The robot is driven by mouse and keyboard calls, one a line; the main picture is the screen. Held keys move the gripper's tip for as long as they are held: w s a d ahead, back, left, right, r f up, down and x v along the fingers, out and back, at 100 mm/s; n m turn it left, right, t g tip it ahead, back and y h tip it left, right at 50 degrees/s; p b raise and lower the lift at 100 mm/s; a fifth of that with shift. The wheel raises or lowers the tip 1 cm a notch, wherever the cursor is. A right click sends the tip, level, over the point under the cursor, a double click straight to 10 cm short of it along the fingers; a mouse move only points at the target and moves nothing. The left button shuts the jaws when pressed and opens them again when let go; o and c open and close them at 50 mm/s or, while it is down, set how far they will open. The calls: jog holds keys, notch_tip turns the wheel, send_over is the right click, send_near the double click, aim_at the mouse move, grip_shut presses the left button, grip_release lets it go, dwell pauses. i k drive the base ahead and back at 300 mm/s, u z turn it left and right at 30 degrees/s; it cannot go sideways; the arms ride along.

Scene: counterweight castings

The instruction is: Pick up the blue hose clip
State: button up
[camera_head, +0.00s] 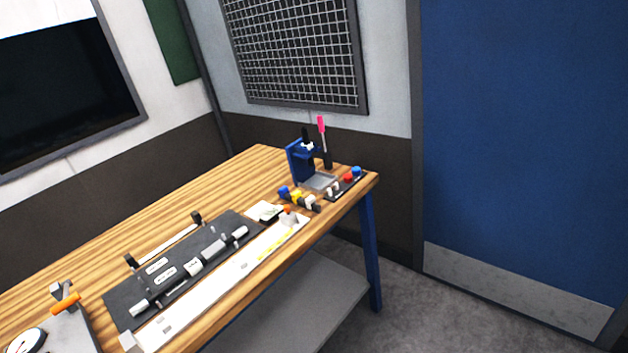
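Two small blue pieces show near the far right end of the wooden workbench (190,195). One blue piece (283,191) is at the left end of a short row with a yellow piece (296,196) and a pale piece (309,201). The other blue piece (356,171) is by the bench's right corner, beside a red piece (348,178) on a dark strip. They are too small to tell which is the hose clip. My gripper is not in view.
A blue stand (295,163) and a pink-handled tool (321,124) rise behind the small pieces. A black fixture plate (125,301) and a long pale rail (215,289) lie nearer. A gauge (27,341) sits at lower left. Grey floor (440,320) is clear right of the bench.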

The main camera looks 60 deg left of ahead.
aim_at(285, 190)
jog(key=u, duration=0.2)
jog(key=i, duration=1.25)
jog(key=u, duration=0.85)
jog(key=i, duration=1.05)
jog(key=u, duration=1.2)
jog(key=i, duration=0.7)
jog(key=u, duration=0.4)
